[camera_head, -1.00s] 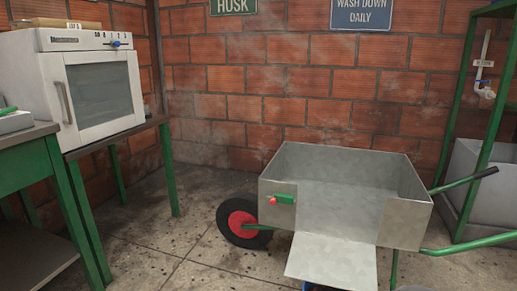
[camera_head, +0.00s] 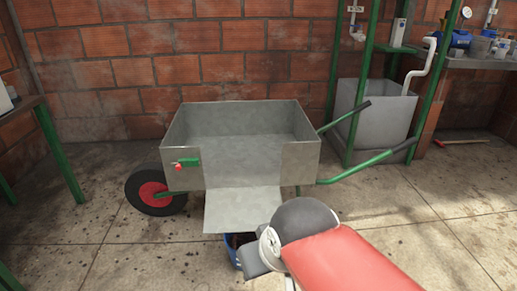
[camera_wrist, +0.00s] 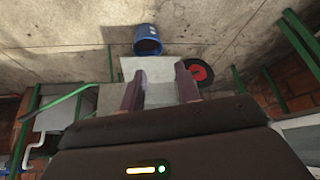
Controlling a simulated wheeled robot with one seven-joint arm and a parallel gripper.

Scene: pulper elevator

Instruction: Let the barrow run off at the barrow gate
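The grey metal barrow (camera_head: 240,120) stands on the floor by the brick wall, with a black and red wheel at its left. Its tray looks empty. The barrow gate (camera_head: 240,205) is folded down and slopes outward from the open front. A green latch with a red knob (camera_head: 184,164) sits left of the opening. A blue bucket (camera_head: 233,248) stands under the gate's lip, partly hidden; it also shows in the wrist view (camera_wrist: 147,40), dark inside. My gripper (camera_wrist: 160,88) is open, its fingers apart, with the gate seen beyond them. I cannot tell whether they touch it.
A grey sink tub (camera_head: 372,115) stands in a green frame at the right, near the barrow's handles. A bench with blue equipment (camera_head: 460,40) is at the far right. A green table leg (camera_head: 60,155) is at the left. Floor at the front left and right is clear.

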